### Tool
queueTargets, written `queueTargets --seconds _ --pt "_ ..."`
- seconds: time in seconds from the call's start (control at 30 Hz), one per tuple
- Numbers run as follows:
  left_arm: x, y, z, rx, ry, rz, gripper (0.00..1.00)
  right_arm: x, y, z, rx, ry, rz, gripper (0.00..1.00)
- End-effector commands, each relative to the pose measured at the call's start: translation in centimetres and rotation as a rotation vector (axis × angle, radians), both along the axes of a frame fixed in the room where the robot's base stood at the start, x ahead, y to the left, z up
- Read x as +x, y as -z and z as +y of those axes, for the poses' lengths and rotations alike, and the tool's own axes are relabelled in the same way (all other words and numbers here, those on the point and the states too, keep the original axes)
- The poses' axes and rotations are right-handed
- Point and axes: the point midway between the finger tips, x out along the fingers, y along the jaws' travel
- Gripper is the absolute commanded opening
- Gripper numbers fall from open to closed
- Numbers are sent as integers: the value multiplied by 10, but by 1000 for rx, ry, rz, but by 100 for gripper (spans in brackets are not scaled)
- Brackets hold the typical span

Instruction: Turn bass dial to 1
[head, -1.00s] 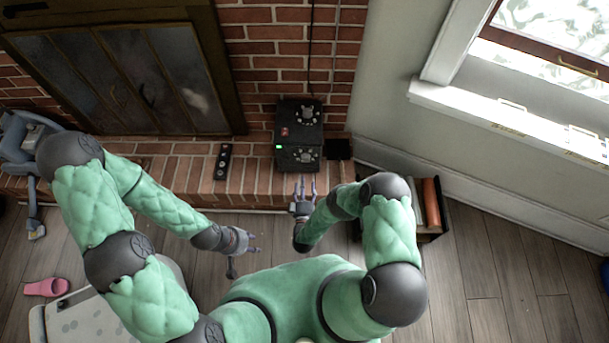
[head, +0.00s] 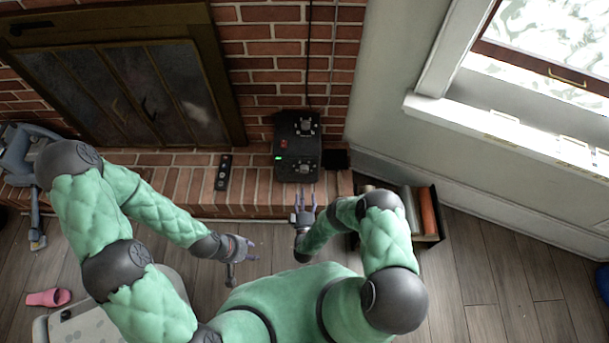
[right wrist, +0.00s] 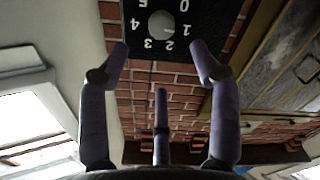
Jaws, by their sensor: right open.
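A black control box (head: 298,150) with a green light and a red switch sits on the brick hearth. Two round dials show on it, a rear dial (head: 305,124) and a front dial (head: 304,168); I cannot tell from the head view which is bass. In the right wrist view a grey dial (right wrist: 161,24) appears upside down, ringed by white numbers 0 to 5; its label is not readable. My right gripper (head: 304,195) is open and empty just before the box's front edge, its purple fingers apart from the dial. My left gripper (head: 250,250) is empty, lower left, its opening unclear.
A black remote-like object (head: 222,172) lies on the hearth left of the box. A small black block (head: 335,159) stands close to the box's right. A crate of books (head: 432,222) is right of my right arm. The fireplace doors (head: 130,95) are behind left.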

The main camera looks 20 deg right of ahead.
Motion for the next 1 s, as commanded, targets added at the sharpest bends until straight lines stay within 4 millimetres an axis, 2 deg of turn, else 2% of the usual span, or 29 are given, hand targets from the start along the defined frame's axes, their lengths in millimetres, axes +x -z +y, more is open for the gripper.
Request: queueTargets --seconds 0.17,0.6,0.8,1.0 --pt "0 6 0 0 0 1 40 17 2 -5 -3 0 -3 63" --pt "0 29 0 0 0 1 40 86 3 -25 -1 0 -1 63" --pt "0 33 0 0 0 1 40 101 2 -29 -1 0 -1 63" --pt "0 33 0 0 0 1 40 103 1 -30 -1 1 0 63"
